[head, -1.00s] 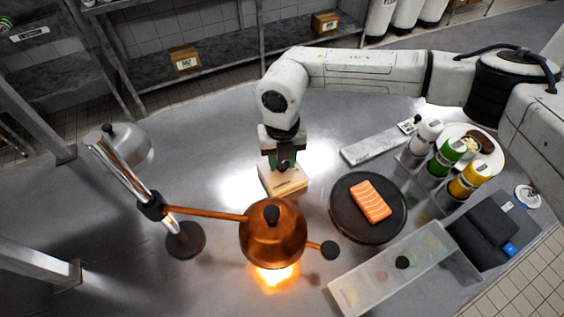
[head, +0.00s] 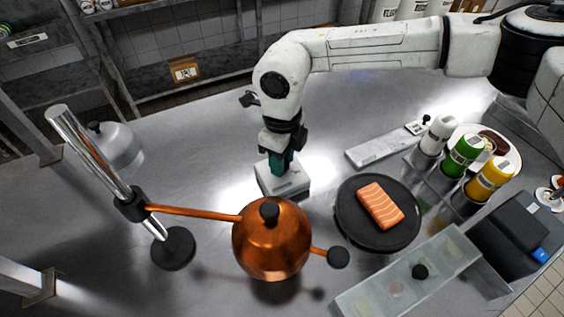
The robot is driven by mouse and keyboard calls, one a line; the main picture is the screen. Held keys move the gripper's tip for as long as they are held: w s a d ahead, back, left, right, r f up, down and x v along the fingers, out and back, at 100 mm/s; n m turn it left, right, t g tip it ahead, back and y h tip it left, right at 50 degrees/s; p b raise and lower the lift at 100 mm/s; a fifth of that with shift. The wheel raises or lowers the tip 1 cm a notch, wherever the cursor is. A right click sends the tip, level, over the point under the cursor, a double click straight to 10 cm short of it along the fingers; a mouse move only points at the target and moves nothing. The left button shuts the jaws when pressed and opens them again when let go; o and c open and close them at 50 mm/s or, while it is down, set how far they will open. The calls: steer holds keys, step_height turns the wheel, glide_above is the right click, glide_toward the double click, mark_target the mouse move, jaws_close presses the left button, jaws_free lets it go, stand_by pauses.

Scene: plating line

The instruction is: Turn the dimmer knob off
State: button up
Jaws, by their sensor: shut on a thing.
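The dimmer box (head: 286,187) is a small pale block on the steel counter, just behind the copper heat lamp. My gripper (head: 279,168) points down onto the top of the box, its teal fingers shut on the dimmer knob. The knob itself is hidden between the fingers. The copper lamp shade (head: 271,240) hangs from a copper arm on a chrome post (head: 95,160). No glow shows beneath the shade.
A black round plate (head: 352,218) with a salmon piece (head: 380,205) stands right of the lamp. A lidded clear container (head: 440,262) is in front of it. Several bottles, including a green one (head: 461,157), stand at right.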

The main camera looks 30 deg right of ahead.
steer(key=shift+n+b, duration=0.5)
steer(key=shift+n, duration=0.5)
steer(key=o, duration=1)
steer(key=shift+o, duration=0.2)
step_height(320, 180, up, 11)
steer(key=b, duration=0.1)
